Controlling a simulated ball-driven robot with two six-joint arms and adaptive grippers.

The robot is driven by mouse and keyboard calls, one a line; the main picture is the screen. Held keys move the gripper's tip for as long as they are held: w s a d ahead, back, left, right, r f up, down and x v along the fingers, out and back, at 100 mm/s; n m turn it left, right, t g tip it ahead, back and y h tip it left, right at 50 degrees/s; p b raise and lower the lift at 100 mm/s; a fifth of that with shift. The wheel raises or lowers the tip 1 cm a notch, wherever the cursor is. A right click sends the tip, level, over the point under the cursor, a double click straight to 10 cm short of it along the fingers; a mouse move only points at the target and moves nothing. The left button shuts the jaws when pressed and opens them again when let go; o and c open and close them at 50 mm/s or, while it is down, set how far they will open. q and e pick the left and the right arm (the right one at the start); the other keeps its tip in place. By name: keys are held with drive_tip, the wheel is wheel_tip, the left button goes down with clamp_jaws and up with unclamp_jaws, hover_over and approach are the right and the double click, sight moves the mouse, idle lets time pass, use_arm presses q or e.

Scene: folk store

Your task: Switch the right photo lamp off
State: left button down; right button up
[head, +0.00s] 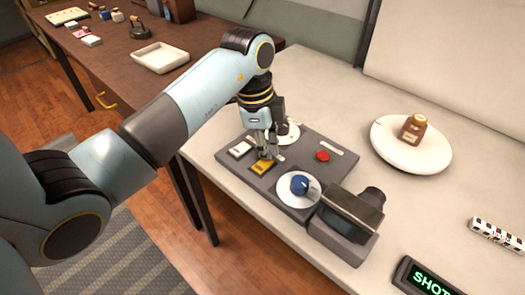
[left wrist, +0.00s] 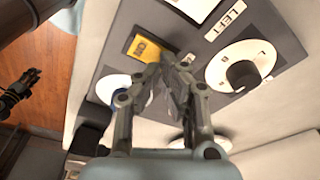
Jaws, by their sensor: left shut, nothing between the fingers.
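A dark grey control panel (head: 232,160) lies on the pale counter. It carries a white switch (head: 240,149) and a yellow switch (head: 263,167), which shows lettering in the left wrist view (left wrist: 147,48). A white dial with a blue knob (head: 299,185) sits nearer me; another dial with a dark knob (left wrist: 242,75) is by a "LEFT" label (left wrist: 226,20). My left gripper (head: 266,156) is shut and empty, its tips at the yellow switch; I cannot tell whether they touch. A dark jointed shape, apparently my right gripper (left wrist: 18,92), shows at the left wrist view's edge. No lamp is visible.
A red button (head: 322,156) is on the panel. A dark grey device (head: 346,226) stands at its near right end. A white plate (head: 385,150) with a brown jar (head: 413,128) and a "SHOT" display (head: 430,281) are to the right. Bare counter lies between them.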

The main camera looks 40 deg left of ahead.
use_arm(q)
drive_tip(key=shift+f+b, duration=0.55)
drive_tip(key=shift+f, duration=0.05)
wheel_tip(320, 180, up, 7)
drive_tip(key=p, duration=0.7)
drive_tip(key=shift+r, duration=0.1)
idle(0.5)
